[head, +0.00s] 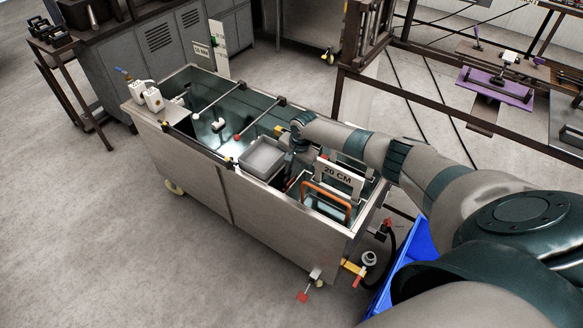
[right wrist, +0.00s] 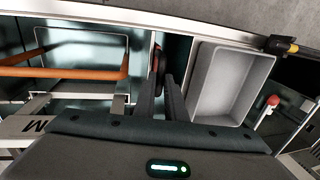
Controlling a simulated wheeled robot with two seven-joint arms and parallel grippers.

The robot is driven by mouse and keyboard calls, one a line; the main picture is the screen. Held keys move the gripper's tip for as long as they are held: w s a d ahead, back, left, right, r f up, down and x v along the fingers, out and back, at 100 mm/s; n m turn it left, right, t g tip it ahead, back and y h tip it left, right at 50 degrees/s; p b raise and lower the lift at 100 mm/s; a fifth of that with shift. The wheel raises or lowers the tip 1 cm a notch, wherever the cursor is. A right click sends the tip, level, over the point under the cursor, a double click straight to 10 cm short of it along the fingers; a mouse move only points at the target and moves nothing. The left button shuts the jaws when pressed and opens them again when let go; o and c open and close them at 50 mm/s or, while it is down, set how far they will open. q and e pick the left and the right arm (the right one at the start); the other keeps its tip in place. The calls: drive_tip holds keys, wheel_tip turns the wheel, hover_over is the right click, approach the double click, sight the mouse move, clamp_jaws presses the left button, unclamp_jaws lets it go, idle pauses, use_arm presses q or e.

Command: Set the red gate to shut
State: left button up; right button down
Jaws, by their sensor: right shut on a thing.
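My right gripper (head: 288,170) reaches down into the long metal tank (head: 180,150), between the grey tray and the orange frame. In the right wrist view its fingers (right wrist: 160,75) are close together, shut at a narrow red-edged piece (right wrist: 157,50) near the tank wall. This piece appears to be the red gate; most of it is hidden by the fingers, so its position cannot be told. My left gripper is not in view.
A blue bin (head: 405,262) stands right.

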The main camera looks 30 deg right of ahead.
drive_tip(key=shift+s+f, duration=0.15)
drive_tip(key=shift+f, duration=0.05)
drive_tip(key=c, duration=1.8)
unclamp_jaws()
drive_tip(key=shift+r, duration=0.15)
drive_tip(key=shift+v, duration=0.8)
drive_tip(key=b+v, duration=0.2)
drive_tip(key=v, duration=1.3)
drive_tip(key=shift+r+b, duration=0.2)
drive_tip(key=shift+b, duration=0.2)
